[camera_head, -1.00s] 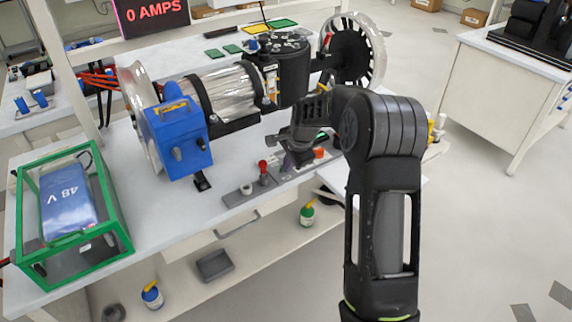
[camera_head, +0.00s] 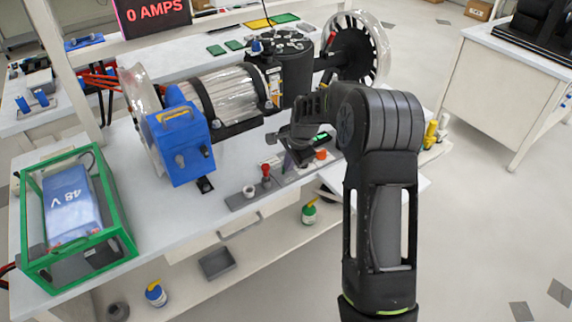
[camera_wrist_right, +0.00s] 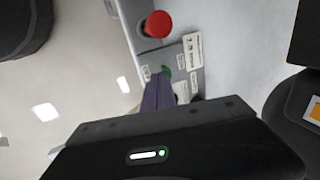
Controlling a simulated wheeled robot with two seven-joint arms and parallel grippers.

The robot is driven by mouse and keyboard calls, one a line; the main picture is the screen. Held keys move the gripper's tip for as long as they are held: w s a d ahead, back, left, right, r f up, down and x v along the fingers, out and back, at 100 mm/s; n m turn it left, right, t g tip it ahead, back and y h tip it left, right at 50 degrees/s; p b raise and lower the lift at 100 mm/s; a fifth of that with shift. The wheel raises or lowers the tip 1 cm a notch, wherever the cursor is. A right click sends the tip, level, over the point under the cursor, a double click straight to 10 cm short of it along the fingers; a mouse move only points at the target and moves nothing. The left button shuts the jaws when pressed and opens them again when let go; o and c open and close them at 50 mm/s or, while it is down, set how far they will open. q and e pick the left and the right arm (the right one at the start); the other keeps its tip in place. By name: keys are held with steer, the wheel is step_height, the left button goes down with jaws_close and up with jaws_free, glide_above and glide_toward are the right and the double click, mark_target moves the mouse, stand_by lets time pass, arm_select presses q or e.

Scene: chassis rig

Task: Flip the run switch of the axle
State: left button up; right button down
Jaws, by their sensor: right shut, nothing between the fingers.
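The grey control strip (camera_head: 240,201) lies along the bench's front edge, below the axle assembly (camera_head: 225,92). It carries a red-topped control (camera_head: 266,170), which also shows as a round red cap in the right wrist view (camera_wrist_right: 159,24). The fingers and gripper body hide part of the strip, and I cannot clearly make out the run switch.
A blue box (camera_head: 180,143) is mounted at the axle's near end. A green-framed case (camera_head: 128,243) with a 48 V battery (camera_head: 68,205) stands at the left. A display (camera_head: 150,12) reads 0 AMPS. Bottles and a grey tray (camera_head: 216,263) are on the lower shelf.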

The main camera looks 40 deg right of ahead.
steer(key=shift+w+r+p, duration=0.1)
steer(key=shift+r+p, duration=0.85)
steer(key=shift+r, duration=0.75)
